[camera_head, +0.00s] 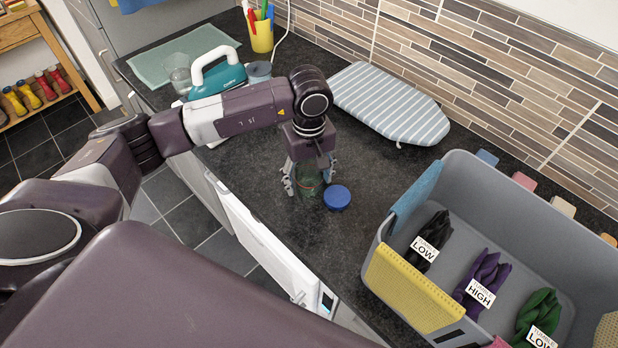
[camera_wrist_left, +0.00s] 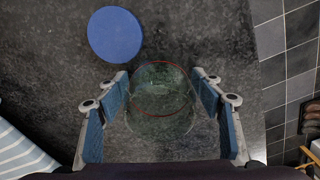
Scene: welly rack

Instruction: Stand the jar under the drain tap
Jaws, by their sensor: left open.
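A clear greenish glass jar (camera_head: 309,188) stands on the dark counter near its front edge. My left gripper (camera_head: 308,176) points down over it, open, with one finger on each side. In the left wrist view the jar (camera_wrist_left: 160,115) lies between the blue-padded fingers (camera_wrist_left: 160,90), with slight gaps visible at both sides. A round blue lid (camera_head: 337,197) lies flat on the counter beside the jar and also shows in the left wrist view (camera_wrist_left: 115,35). I cannot make out a drain tap. My right gripper is not in view.
A grey bin (camera_head: 470,172) with labelled gloves stands at the right. A striped ironing board (camera_head: 390,103) lies behind the gripper. A teal iron (camera_head: 218,80) and a drinking glass (camera_head: 178,72) are at the back left.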

